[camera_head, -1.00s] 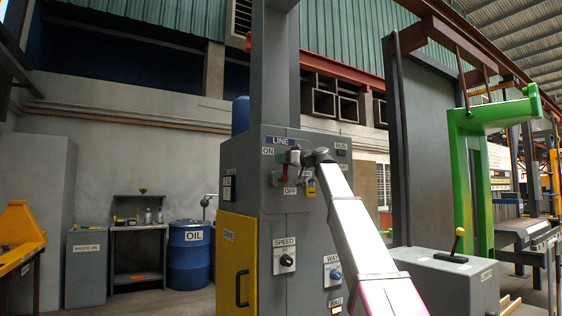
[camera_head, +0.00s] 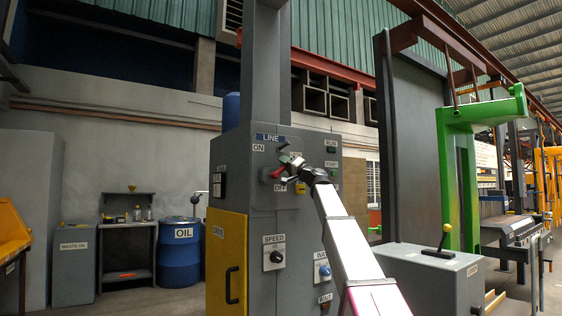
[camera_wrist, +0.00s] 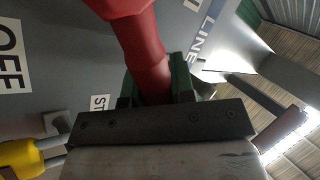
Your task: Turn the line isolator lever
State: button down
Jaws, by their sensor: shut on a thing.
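The isolator lever is red and sits on the upper front of a grey control cabinet, under the LINE label (camera_head: 270,137) and between the ON label (camera_head: 258,148) and the partly covered OFF label. In the wrist view the red lever (camera_wrist: 143,48) runs down between my fingers. My gripper (camera_wrist: 155,85) is shut on it, with a finger on each side. In the head view my gripper (camera_head: 288,170) is at the lever and covers part of it. The wrist view also shows the OFF label (camera_wrist: 10,55) at the left.
A grey box (camera_head: 430,275) with a yellow-topped lever stands at the right.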

jog(key=shift+w+d+f+m+t+h, duration=0.25)
jog(key=shift+f+m+t+h, duration=0.8)
jog(key=shift+m, duration=1.1)
jog(key=shift+w+d+f+m+t+h, duration=0.15)
jog(key=shift+d+f+m+t+h, duration=0.4)
jog(key=shift+m+t, duration=1.3)
jog(key=shift+w+d+f+m+t+h, duration=0.2)
jog(key=shift+f+m+t+h, duration=0.8)
jog(key=shift+m, duration=1.5)
jog(key=shift+r, duration=0.15)
jog(key=c, duration=1)
grip_release()
jog(key=shift+o, duration=0.2)
jog(key=v, duration=1)
jog(key=shift+s+d, duration=0.15)
jog(key=shift+s, duration=0.2)
